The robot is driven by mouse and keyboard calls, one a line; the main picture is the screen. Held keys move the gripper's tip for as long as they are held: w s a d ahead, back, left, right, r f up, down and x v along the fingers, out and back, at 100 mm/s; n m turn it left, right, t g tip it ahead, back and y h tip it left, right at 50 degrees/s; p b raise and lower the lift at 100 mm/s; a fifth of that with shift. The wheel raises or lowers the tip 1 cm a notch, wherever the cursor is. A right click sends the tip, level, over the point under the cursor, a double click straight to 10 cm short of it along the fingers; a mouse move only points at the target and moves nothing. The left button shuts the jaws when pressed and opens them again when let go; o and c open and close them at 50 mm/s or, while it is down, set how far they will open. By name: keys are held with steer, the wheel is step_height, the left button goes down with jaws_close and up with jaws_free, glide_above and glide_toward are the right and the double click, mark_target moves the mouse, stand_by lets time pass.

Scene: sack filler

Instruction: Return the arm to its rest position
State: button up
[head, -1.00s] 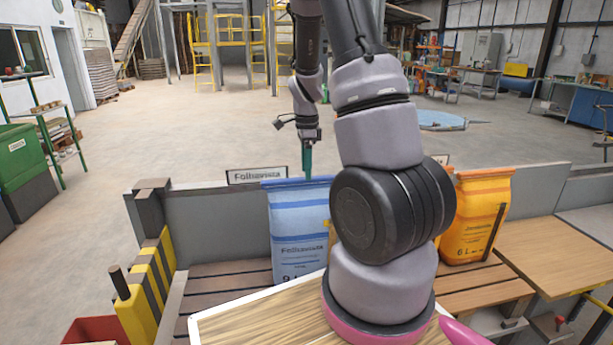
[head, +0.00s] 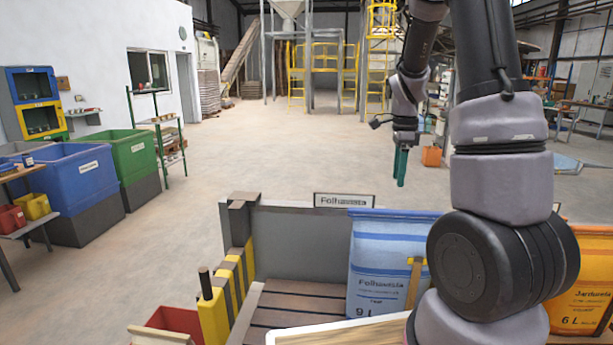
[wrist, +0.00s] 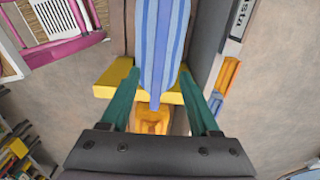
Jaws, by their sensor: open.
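My arm reaches out over the bench in the head view, with its elbow in front of the right part of the scene. My gripper (head: 401,168) hangs with its teal fingers pointing down, just above the top of the blue Folhavista sack (head: 378,262). It is open and empty. In the wrist view, the two fingers of my gripper (wrist: 158,82) are spread apart, with the striped top of the blue sack (wrist: 160,40) seen between and beyond them. The sack stands upright on the slatted bench, partly hidden by my arm.
A grey back panel (head: 300,243) with a name sign (head: 344,200) runs behind the blue sack. Blue (head: 80,190) and green (head: 130,155) bins stand at the left. The floor beyond is clear.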

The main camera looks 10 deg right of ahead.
steer(key=s+a+r+n+t+y, duration=0.1)
steer(key=s+a+r+n+t, duration=0.2)
steer(key=s+a+r+n, duration=0.3)
steer(key=s+a+r+n+t+y, duration=0.1)
steer(key=s+a+r+n+t, duration=0.3)
steer(key=s+a+r+n, duration=0.3)
steer(key=s+r+n, duration=0.4)
steer(key=s+r, duration=0.2)
steer(key=shift+s+a, duration=0.15)
steer(key=shift+s, duration=0.15)
